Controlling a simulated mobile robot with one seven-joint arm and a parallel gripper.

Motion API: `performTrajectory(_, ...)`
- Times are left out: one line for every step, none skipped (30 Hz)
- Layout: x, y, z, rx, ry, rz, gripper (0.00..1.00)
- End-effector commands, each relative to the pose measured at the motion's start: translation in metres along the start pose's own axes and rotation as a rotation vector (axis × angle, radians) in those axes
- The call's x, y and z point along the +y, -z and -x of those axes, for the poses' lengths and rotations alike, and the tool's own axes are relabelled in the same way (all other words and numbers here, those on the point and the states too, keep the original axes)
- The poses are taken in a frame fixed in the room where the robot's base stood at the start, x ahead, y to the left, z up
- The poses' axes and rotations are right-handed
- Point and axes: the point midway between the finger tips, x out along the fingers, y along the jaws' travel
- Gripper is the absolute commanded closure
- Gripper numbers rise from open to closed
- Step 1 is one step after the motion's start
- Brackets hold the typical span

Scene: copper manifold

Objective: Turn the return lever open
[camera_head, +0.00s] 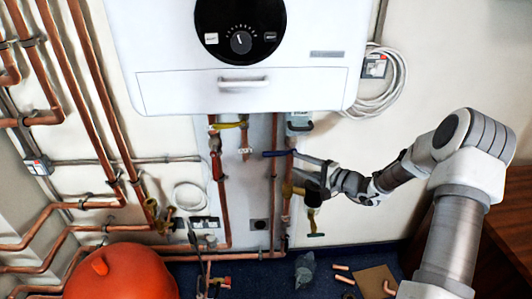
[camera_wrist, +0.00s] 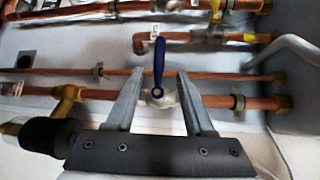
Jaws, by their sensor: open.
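The blue-handled lever (camera_head: 278,153) sits on a vertical copper pipe below the white boiler and points left, across the pipe. In the wrist view the same blue lever (camera_wrist: 159,62) stands crosswise to its pipe, on a silver valve body (camera_wrist: 162,98). My gripper (camera_wrist: 160,78) is open, with one finger on each side of the lever and a visible gap to both. In the head view my gripper (camera_head: 301,166) comes in from the right, close to the pipe. I cannot read the tags to tell which lever is the return.
The boiler (camera_head: 240,90) hangs just above. A yellow lever (camera_head: 230,125) sits on the pipe to the left. A red tank (camera_head: 122,274) stands at lower left. Other copper pipes run close by.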

Motion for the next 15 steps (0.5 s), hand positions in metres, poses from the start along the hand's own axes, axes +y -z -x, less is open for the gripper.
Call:
performTrajectory(0.001, -0.001, -0.012, -0.005, 0.001, 0.0, 0.47)
performTrajectory(0.001, -0.002, -0.019, -0.005, 0.0, 0.0, 0.47)
performTrajectory(0.001, -0.002, -0.028, -0.005, 0.0, 0.0, 0.47)
performTrajectory(0.001, -0.001, -0.035, -0.004, 0.001, 0.0, 0.47)
performTrajectory(0.002, -0.002, -0.041, -0.005, -0.001, 0.0, 0.47)
performTrajectory(0.002, -0.001, -0.05, -0.005, 0.0, 0.001, 0.47)
performTrajectory(0.002, -0.002, -0.057, -0.006, 0.0, 0.0, 0.47)
performTrajectory(0.001, -0.002, -0.064, -0.005, 0.0, 0.0, 0.47)
performTrajectory(0.001, -0.002, -0.072, -0.005, 0.0, 0.001, 0.47)
performTrajectory(0.001, -0.002, -0.079, -0.006, 0.0, 0.001, 0.47)
performTrajectory(0.002, -0.002, -0.085, -0.005, -0.001, 0.001, 0.47)
performTrajectory(0.001, -0.002, -0.093, -0.005, -0.001, 0.002, 0.47)
performTrajectory(0.001, -0.002, -0.099, -0.005, 0.0, 0.001, 0.47)
performTrajectory(0.001, -0.001, -0.105, -0.004, 0.0, 0.001, 0.47)
performTrajectory(0.002, -0.002, -0.112, -0.004, -0.001, 0.0, 0.47)
